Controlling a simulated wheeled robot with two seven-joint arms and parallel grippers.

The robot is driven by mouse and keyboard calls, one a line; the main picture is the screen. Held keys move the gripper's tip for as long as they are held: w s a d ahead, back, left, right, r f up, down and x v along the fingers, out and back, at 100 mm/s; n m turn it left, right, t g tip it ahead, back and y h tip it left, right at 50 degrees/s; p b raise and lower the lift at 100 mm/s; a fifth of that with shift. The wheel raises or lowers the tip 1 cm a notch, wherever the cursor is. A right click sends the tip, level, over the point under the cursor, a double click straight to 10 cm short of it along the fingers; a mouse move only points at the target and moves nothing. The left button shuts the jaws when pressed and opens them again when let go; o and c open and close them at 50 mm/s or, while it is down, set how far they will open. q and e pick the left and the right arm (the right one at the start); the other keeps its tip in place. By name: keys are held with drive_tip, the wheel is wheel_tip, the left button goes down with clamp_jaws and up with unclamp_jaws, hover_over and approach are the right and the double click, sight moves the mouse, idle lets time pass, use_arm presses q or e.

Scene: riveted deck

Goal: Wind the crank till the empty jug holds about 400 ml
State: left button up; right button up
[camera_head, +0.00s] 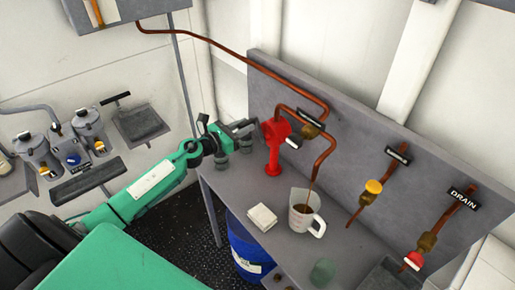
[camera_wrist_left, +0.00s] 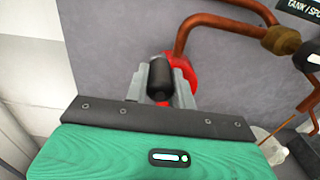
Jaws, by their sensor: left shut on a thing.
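The red crank pump (camera_head: 274,146) stands on the grey bench against the backboard, and its red body (camera_wrist_left: 184,72) also shows in the left wrist view. My left gripper (camera_head: 243,129) is shut on the black crank handle (camera_wrist_left: 160,80), left of the pump body. A clear jug (camera_head: 299,222) with a white handle stands upright on the bench below the pump's copper spout pipe (camera_head: 319,164). Brown liquid (camera_head: 303,208) shows inside the jug under the pipe's end. I cannot read its level or any marks. My right gripper is not in view.
A folded pale cloth (camera_head: 262,217) lies left of the jug. A greenish cup (camera_head: 322,272) stands nearer the front. A blue drum (camera_head: 245,250) stands below the bench.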

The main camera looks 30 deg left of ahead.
use_arm(q)
drive_tip(key=shift+s+d+r+p, duration=0.15)
drive_tip(key=shift+d+r+p, duration=0.25)
drive_tip(key=shift+r+p, duration=0.15)
drive_tip(key=s+d+f+p, duration=0.1)
drive_tip(key=s+d+p, duration=0.1)
drive_tip(key=d, duration=0.4)
drive_tip(key=shift+s+d+p, duration=0.25)
drive_tip(key=shift+s+p, duration=0.05)
drive_tip(key=shift+s+d+f, duration=0.1)
drive_tip(key=shift+d+f, duration=0.1)
drive_tip(key=f+b, duration=0.2)
drive_tip(key=d+f+b, duration=0.1)
drive_tip(key=f+b, duration=0.1)
drive_tip(key=f, duration=0.1)
drive_tip(key=s+d+f+b, duration=0.1)
drive_tip(key=f+b, duration=0.1)
drive_tip(key=f, duration=0.1)
drive_tip(key=shift+b, duration=0.4)
drive_tip(key=shift+a+f+b, duration=0.1)
drive_tip(key=shift+f+b, duration=0.3)
drive_tip(key=shift+f, duration=0.05)
